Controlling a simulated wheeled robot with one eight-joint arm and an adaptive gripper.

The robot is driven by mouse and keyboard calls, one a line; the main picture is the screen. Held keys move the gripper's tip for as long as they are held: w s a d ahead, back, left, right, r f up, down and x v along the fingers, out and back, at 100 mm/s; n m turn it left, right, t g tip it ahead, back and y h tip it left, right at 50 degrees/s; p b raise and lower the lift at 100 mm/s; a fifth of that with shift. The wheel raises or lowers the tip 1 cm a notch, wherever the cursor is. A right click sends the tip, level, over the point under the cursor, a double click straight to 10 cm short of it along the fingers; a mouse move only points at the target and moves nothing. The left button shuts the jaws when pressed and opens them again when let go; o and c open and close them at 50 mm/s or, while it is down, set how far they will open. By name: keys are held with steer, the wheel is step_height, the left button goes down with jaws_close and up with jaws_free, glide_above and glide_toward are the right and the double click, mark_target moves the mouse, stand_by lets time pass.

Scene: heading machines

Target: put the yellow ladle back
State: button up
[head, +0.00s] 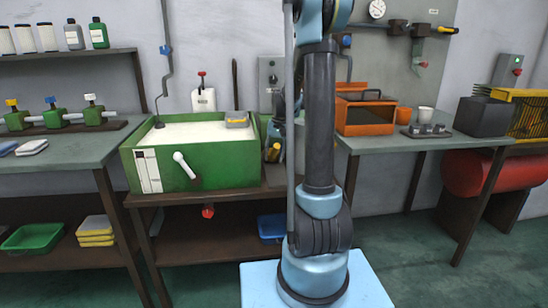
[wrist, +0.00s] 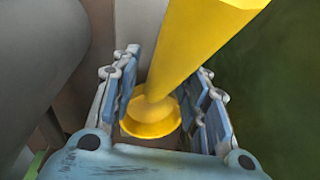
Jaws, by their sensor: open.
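The yellow ladle (wrist: 195,45) fills the upper middle of the wrist view. Its thick shaft runs from the top right down to a round yellow cup-like end (wrist: 150,118) between the fingers. My gripper (wrist: 167,70) is open, with one blue-grey finger pad on each side of the ladle. I cannot tell whether either pad touches it. In the head view my arm hides most of the area around my gripper. A small dark and yellow shape shows beside the green tank, but I cannot tell whether it is the ladle.
A green tank (head: 200,172) with pale contents stands on the middle bench, left of my arm. An orange box (head: 366,118), cups and a small dark tray are on the right table (head: 400,145). Bottles and green valves line the left side. A green surface (wrist: 275,90) lies right in the wrist view.

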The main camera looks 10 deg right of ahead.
step_height(320, 180, up, 11)
steer(key=d, duration=0.2)
steer(key=s+r, duration=0.1)
steer(key=s, duration=1)
steer(key=s+f+t, duration=0.1)
steer(key=s+f, duration=0.5)
steer(key=s, duration=0.6)
steer(key=s+f+n+h, duration=0.1)
steer(key=s+f, duration=0.5)
steer(key=s, duration=0.7)
steer(key=shift+d+f+n+t+h, duration=0.3)
steer(key=shift+d+f+t, duration=0.1)
steer(key=shift+d, duration=0.05)
steer(key=shift+w+f, duration=0.2)
steer(key=shift+w, duration=0.25)
